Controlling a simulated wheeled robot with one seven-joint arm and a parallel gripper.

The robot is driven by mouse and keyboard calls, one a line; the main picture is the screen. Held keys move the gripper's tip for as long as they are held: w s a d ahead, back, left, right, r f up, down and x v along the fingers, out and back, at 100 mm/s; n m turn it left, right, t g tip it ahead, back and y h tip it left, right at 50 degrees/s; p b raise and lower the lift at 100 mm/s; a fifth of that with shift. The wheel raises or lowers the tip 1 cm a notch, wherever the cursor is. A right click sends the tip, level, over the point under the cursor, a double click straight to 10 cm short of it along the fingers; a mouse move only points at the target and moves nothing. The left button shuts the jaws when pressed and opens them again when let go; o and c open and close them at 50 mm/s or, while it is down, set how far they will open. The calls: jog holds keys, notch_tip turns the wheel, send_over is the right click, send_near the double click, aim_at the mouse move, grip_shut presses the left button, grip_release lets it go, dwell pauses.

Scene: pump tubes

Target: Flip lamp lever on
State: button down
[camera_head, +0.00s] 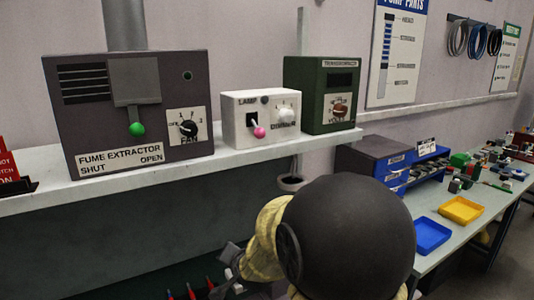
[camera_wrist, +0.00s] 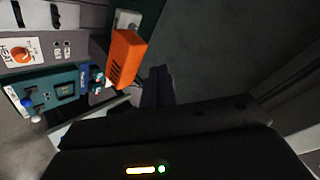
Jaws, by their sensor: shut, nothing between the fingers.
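The lamp box (camera_head: 262,116) is a small white box on the shelf in the head view. Its lever has a pink knob (camera_head: 259,132) that sits low, below a dark slot at the front left. A white dial is to the right of the lever. My gripper shows in the wrist view as dark fingers (camera_wrist: 158,80), shut and empty. The lamp box is not clearly seen in the wrist view.
The fume extractor (camera_head: 140,75), with a green-knobbed lever, stands left of the lamp box. A dark green box (camera_head: 318,88) stands close on the right. The shelf's front edge (camera_head: 110,190) lies above my arm. An orange block (camera_wrist: 126,58) is near the fingers in the wrist view.

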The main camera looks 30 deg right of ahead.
jog(key=w+d+r+m+t+h+b, duration=0.4)
jog(key=w+d+r+m+t, duration=0.4)
jog(key=d+r+m+t, duration=0.45)
notch_tip(320, 180, up, 6)
jog(key=s+d+m+t+h+b, duration=0.1)
jog(key=s+d+m+h+b, duration=0.1)
jog(key=m, duration=0.6)
jog(key=shift+s+d+h, duration=0.35)
jog(key=shift+s+h, duration=0.05)
jog(key=shift+s, duration=0.05)
